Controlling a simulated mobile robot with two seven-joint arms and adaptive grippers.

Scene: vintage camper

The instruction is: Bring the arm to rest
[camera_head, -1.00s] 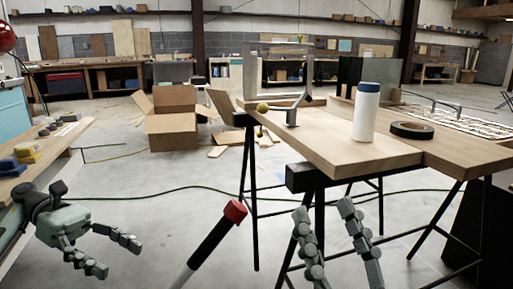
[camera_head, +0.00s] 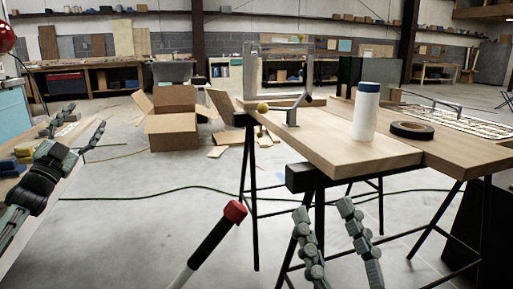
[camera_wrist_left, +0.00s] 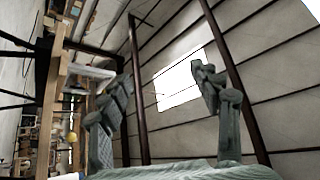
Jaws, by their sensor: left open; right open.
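My left gripper (camera_head: 86,118) is at the left of the head view, raised beside the left bench, with its fingers pointing up and apart. It is open and empty. In the left wrist view its two fingers (camera_wrist_left: 163,76) stand wide apart, with only the far wall and a bright window between them. My right gripper (camera_head: 324,210) is at the bottom centre of the head view, in front of the wooden table. Its fingers point up, spread and empty.
A wooden table (camera_head: 345,155) at the right carries a white bottle (camera_head: 366,115) and a black tape roll (camera_head: 411,130). A dark rod with a red end (camera_head: 214,240) stands left of my right gripper. An open cardboard box (camera_head: 172,132) sits on the floor behind. Floor between bench and table is mostly clear.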

